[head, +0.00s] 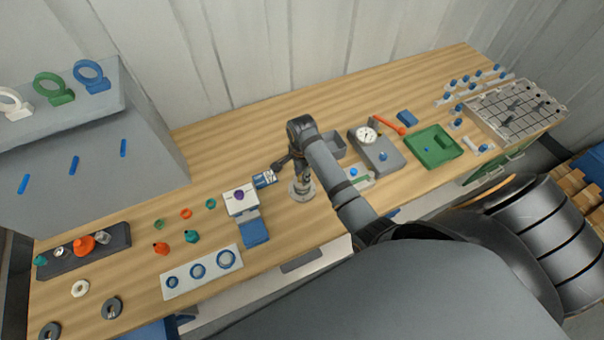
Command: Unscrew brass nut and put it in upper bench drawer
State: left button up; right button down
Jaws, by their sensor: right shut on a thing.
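My right gripper (299,173) points down at a metal post on a round flanged base (302,192) on the bench. It is shut at the top of the post, where the brass nut would be. The nut is too small and too covered by the fingers to make out. I cannot tell which is the upper drawer, and none looks clearly pulled out. My left gripper is not in view.
A grey tray (333,146), a gauge block (377,153) and a green tray (435,147) stand right. Small coloured fittings lie on the left.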

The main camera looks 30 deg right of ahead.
jog(key=shift+r+n, duration=0.15)
jog(key=shift+n, duration=0.35)
jog(key=n, duration=1.2)
jog(key=shift+n, duration=0.3)
jog(key=shift+r, duration=1.55)
